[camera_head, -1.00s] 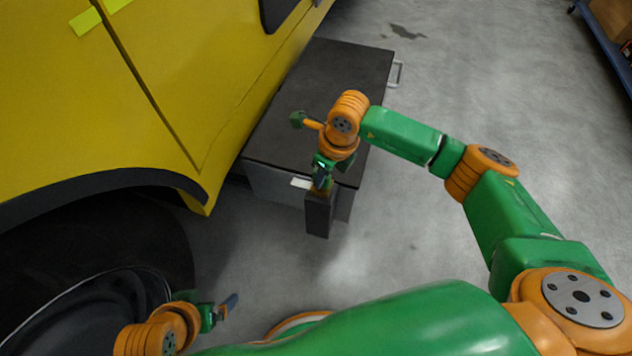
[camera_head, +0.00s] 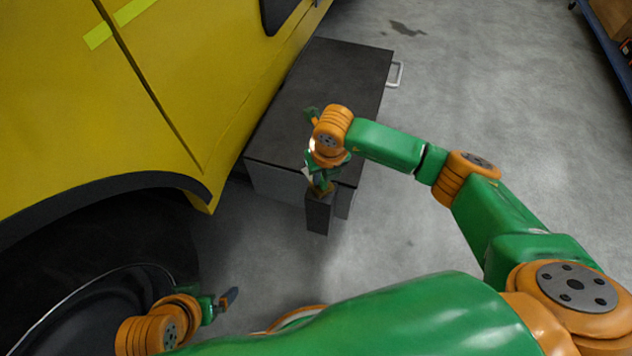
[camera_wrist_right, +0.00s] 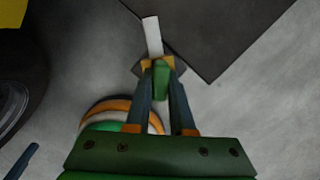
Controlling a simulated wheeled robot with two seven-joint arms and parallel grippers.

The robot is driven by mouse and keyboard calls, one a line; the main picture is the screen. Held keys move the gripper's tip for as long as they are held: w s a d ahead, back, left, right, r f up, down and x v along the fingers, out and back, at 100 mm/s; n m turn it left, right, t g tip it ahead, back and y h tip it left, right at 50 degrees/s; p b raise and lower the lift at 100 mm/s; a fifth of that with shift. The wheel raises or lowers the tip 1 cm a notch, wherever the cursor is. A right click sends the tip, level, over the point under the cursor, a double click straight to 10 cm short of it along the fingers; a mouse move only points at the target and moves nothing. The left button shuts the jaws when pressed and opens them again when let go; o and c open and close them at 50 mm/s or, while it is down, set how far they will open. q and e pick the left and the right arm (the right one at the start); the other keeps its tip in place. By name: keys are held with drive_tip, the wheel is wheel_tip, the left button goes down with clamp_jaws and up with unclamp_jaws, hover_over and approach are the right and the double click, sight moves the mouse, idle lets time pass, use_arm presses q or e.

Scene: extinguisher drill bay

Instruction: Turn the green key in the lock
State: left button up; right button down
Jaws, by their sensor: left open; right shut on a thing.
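My right gripper (camera_head: 320,187) is shut on the green key (camera_wrist_right: 161,80), whose green grip shows between its two fingers in the right wrist view. The gripper reaches down onto the top of a dark upright post (camera_head: 319,215) with a brassy top, which appears to be the lock. The right wrist view shows a brassy lock top (camera_wrist_right: 143,66) just beyond the fingertips. A white strip (camera_wrist_right: 152,36) sticks out past the key there. How deep the key sits is hidden. My left gripper (camera_head: 226,301) is open and empty at the lower left, far from the lock.
A large dark box (camera_head: 335,80) with a light handle (camera_head: 396,74) stands behind the post. A yellow vehicle (camera_head: 200,80) with a dark wheel (camera_head: 90,260) fills the left side. The grey floor to the right is clear up to a blue cart (camera_head: 606,40).

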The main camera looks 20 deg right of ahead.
drive_tip(key=m+p, duration=0.1)
drive_tip(key=m, duration=0.3)
drive_tip(key=shift+a+r+h, duration=0.1)
drive_tip(key=shift+h, duration=0.2)
drive_tip(key=m, duration=0.4)
drive_tip(key=shift+m+g+h+p, duration=0.3)
drive_tip(key=shift+h+p, duration=0.1)
drive_tip(key=c, duration=1.2)
unclamp_jaws()
drive_tip(key=shift+m, duration=0.7)
drive_tip(key=o, duration=0.5)
